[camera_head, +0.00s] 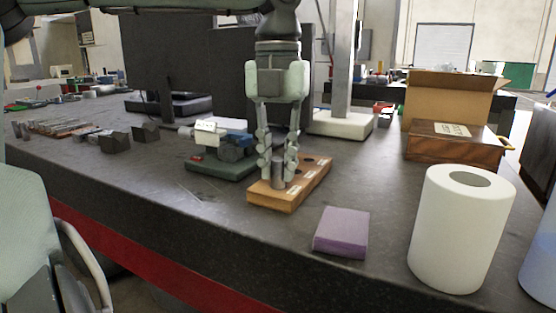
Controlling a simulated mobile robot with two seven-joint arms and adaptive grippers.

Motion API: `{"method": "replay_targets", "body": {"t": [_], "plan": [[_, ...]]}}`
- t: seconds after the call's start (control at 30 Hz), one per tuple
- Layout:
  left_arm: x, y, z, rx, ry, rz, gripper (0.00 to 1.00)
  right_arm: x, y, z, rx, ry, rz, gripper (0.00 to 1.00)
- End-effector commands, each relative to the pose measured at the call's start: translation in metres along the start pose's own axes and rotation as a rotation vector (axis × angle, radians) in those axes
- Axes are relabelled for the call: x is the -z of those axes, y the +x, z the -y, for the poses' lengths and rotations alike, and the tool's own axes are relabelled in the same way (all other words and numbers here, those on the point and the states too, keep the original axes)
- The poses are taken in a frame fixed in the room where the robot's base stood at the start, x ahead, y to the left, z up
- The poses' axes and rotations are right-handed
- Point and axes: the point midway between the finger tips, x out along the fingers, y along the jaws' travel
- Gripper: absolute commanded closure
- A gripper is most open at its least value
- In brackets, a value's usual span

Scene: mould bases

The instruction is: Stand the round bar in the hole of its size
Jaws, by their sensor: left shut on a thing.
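The wooden block (291,197) lies on the dark workbench in the middle of the head view. Dark holes show in its top toward the far right end, with small pale labels along its front side. My left gripper (278,168) points straight down over the near left part of the block. It is shut on the round bar (278,178), a short grey cylinder that stands upright between the fingertips. The bar's lower end is at the block's top; I cannot tell whether it is in a hole or only above one. The fingers hide part of the bar.
A small vise-like device (222,160) stands close left of the block. A purple pad (341,232) and a white paper roll (455,235) are at the front right. An open cardboard box (450,100) and wooden case (440,145) stand behind. The bench front left is clear.

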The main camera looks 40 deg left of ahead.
Motion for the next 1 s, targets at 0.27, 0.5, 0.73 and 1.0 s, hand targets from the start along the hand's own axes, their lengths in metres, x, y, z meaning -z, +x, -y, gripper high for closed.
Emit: {"method": "replay_targets", "body": {"t": [0.27, 0.5, 0.73, 1.0], "plan": [[-0.0001, 0.0045, 0.0001, 0.0, 0.0, 0.001, 1.0, -0.0007, 0.0037, 0.0006, 0.0, 0.0, 0.0, 0.57], [-0.0001, 0.0055, 0.0001, 0.0, 0.0, 0.001, 1.0, -0.0008, 0.0043, 0.0007, 0.0, 0.0, 0.0, 0.57], [-0.0001, 0.0054, 0.0001, 0.0, 0.0, 0.001, 0.69, -0.0008, 0.0043, 0.0007, 0.0, 0.0, 0.0, 0.57], [0.0, 0.0057, 0.0, 0.0, 0.0, 0.001, 0.56, -0.0008, 0.0043, 0.0007, 0.0, 0.0, 0.0, 0.57]]}}
